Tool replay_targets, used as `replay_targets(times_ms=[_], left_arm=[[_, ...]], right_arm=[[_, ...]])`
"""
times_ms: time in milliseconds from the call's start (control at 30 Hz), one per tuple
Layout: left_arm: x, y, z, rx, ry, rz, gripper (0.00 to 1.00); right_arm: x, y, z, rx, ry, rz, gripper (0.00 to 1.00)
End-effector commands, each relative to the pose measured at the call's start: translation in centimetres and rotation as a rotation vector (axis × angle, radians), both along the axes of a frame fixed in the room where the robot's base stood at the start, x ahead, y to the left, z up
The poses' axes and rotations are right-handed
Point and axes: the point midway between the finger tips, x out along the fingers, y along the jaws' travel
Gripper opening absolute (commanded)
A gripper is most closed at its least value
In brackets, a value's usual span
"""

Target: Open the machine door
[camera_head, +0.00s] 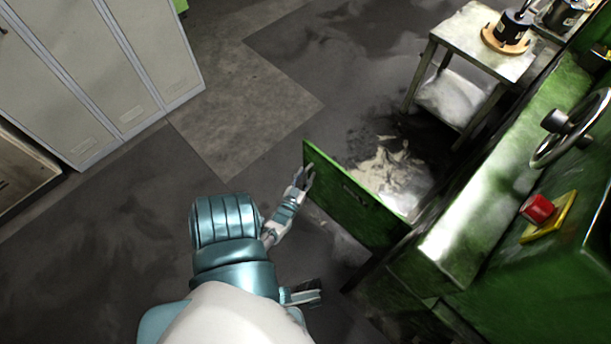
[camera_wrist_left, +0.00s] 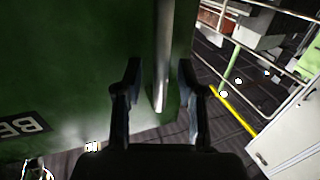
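The machine door (camera_head: 355,207) is a green panel that stands swung out from the green machine (camera_head: 470,240), at an angle to its front. My left gripper (camera_head: 303,178) is at the door's free end. In the left wrist view the green door (camera_wrist_left: 70,70) fills the left half, with a pale vertical bar (camera_wrist_left: 164,60) near its edge. The fingers of my left gripper (camera_wrist_left: 160,80) are spread apart, one on each side of the bar; whether they touch it is unclear. A dark gripper (camera_head: 306,293), apparently my right one, shows low beside my body, its fingers unclear.
A red button (camera_head: 538,208) on a yellow plate and a handwheel (camera_head: 575,130) are on the machine. A metal table (camera_head: 470,45) stands behind the door. Grey lockers (camera_head: 90,70) stand at the upper left. The floor between lockers and door is clear.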

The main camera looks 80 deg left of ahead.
Motion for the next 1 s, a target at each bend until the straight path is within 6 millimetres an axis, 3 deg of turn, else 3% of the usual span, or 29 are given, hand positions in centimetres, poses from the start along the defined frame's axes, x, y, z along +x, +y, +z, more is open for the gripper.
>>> replay_targets(times_ms=[267,700,1000], left_arm=[[-0.5,-0.5,-0.3,-0.005,0.003,0.001,0.39],[-6.2,-7.4,-0.2,-0.003,0.004,0.001,0.39],[-7.7,-9.2,-0.2,-0.001,0.002,0.000,0.39]], right_arm=[[-0.1,0.0,0.0,0.000,-0.002,-0.001,0.40],[-0.1,0.0,0.0,0.001,-0.002,0.000,0.40],[-0.1,0.0,0.0,0.000,-0.001,0.000,0.40]])
